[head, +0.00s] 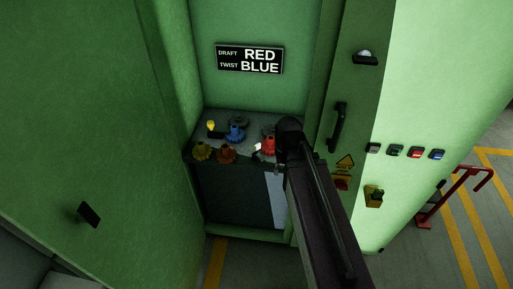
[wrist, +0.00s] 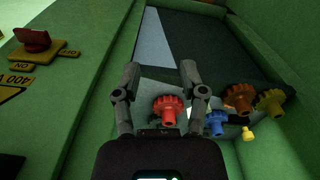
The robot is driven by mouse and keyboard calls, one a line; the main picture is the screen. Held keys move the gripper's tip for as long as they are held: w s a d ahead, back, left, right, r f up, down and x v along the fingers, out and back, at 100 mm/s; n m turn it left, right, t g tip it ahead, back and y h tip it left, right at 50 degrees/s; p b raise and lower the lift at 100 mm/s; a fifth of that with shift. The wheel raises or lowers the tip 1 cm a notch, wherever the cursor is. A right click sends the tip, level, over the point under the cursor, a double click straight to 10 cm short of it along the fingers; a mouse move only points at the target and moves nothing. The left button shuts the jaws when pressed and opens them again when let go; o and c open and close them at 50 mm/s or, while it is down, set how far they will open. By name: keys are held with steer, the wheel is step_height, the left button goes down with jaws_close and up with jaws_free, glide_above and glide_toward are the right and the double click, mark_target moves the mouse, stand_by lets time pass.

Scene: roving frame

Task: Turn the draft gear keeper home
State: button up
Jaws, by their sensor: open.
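The sign (head: 250,59) on the back wall reads DRAFT RED and TWIST BLUE. The red gear (head: 269,146) sits on the grey shelf in the cabinet, partly behind my arm in the head view. In the wrist view the red gear (wrist: 167,109) shows between my fingers, below their tips in the picture; I see no clear contact. My gripper (wrist: 160,68) is open and empty. In the head view it is mostly hidden by my arm. A small white piece (head: 257,147) lies beside the red gear. I cannot make out which part is the keeper.
A blue gear (head: 235,134), an orange gear (head: 227,154), a yellow gear (head: 201,151) and a small yellow knob (head: 211,126) share the shelf. Green cabinet walls close in both sides. A red switch (wrist: 32,40) is on the right-hand panel, beside my gripper.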

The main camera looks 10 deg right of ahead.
mark_target(256, 145)
steer(key=w+a+r+m+p, duration=0.2)
steer(key=w+m, duration=0.3)
steer(key=w, duration=0.5)
steer(key=w+a+r+m+p, duration=0.2)
steer(key=w+m, duration=0.4)
steer(key=w, duration=0.4)
steer(key=a+r, duration=0.1)
steer(key=a, duration=0.1)
steer(key=shift+w+a+p, duration=0.35)
steer(key=shift+w, duration=0.05)
steer(key=shift+f, duration=0.15)
step_height(256, 145, down, 14)
steer(key=b, duration=1.3)
steer(key=shift+r+b, duration=0.25)
steer(key=shift+b, duration=0.15)
jaws_close()
